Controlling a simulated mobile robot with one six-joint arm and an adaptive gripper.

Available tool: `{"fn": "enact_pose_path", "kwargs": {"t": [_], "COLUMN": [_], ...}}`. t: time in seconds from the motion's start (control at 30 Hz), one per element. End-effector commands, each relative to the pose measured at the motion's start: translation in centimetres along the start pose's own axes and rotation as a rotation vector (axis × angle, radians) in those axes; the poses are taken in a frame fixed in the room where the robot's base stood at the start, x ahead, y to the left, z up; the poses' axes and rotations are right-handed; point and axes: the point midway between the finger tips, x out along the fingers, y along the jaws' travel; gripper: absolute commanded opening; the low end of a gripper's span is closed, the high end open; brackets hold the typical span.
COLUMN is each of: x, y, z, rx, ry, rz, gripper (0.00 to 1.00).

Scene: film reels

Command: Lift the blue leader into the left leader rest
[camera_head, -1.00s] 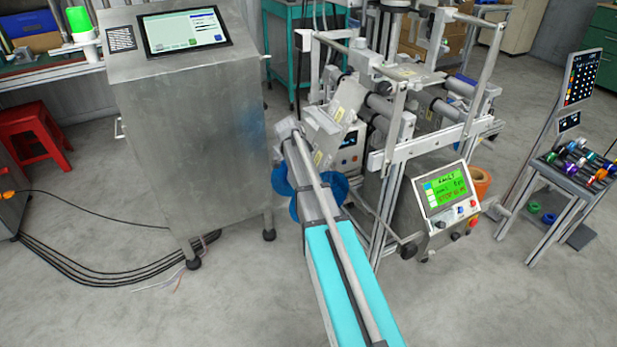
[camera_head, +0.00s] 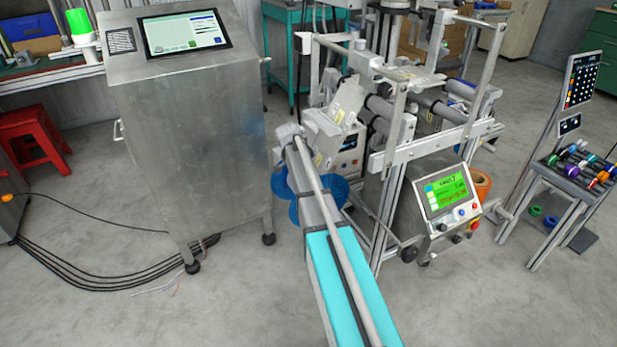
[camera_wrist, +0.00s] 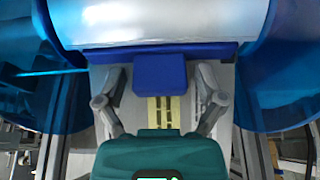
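In the wrist view, a blue tab (camera_wrist: 160,75) sticks out from a dark blue bar (camera_wrist: 105,54) under a silvery roll (camera_wrist: 165,22); I take these for parts of the blue leader. Large blue see-through discs flank the roll at the left (camera_wrist: 40,90) and right (camera_wrist: 285,70). My gripper (camera_wrist: 160,82) is open, one finger on each side of the tab, with a visible gap to each. In the head view, round blue discs (camera_head: 335,192) show low beside the machine, partly hidden by a long beam. My gripper cannot be made out there, and I cannot identify the left leader rest.
A steel cabinet (camera_head: 190,130) with a screen stands at left. A framed roller machine (camera_head: 400,155) with a green display panel (camera_head: 446,192) stands at centre right. A small table (camera_head: 575,175) holds colourful items. Cables (camera_head: 100,270) lie on the floor at left. Front floor areas are open.

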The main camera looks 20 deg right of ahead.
Motion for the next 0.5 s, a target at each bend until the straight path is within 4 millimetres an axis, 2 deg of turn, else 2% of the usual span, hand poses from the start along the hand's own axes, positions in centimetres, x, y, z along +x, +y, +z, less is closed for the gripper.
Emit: {"fn": "enact_pose_path", "kwargs": {"t": [0.03, 0.3, 0.37, 0.5], "x": [0.00, -0.01, -0.01, -0.01], "y": [0.00, -0.01, -0.01, -0.01], "z": [0.01, 0.03, 0.03, 0.04], "rx": [0.000, 0.000, 0.000, 0.000], "ry": [0.000, 0.000, 0.000, 0.000], "rz": [0.000, 0.000, 0.000, 0.000], "gripper": [0.67, 0.16, 0.07, 0.06]}}
